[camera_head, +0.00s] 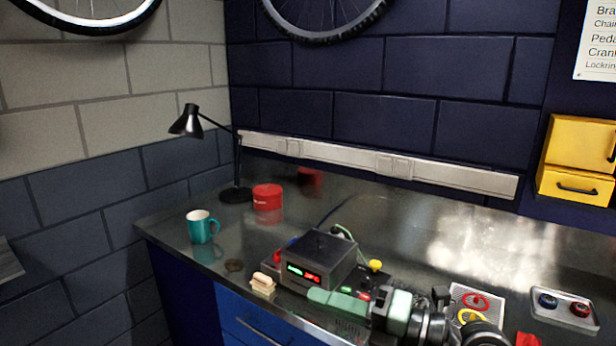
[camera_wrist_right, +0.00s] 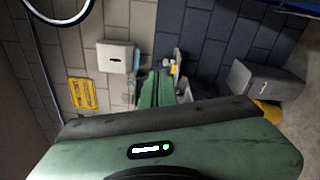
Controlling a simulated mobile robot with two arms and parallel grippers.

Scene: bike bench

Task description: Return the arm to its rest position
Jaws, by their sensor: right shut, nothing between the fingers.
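My right arm reaches in from the lower right of the head view, over the front part of the metal bench top (camera_head: 400,235). Its green right gripper (camera_head: 318,297) points left, in front of the black box with lit green and red displays (camera_head: 318,256). The gripper is shut and holds nothing. In the right wrist view the green fingers (camera_wrist_right: 156,88) lie together, with walls and floor beyond them. My left gripper is in neither view.
A beige block (camera_head: 263,283) stands close left of the gripper. A teal mug (camera_head: 201,227), red tin (camera_head: 267,198) and black lamp (camera_head: 187,122) stand further left. A tray with knobs (camera_head: 564,309) lies right. The bench's back middle is clear.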

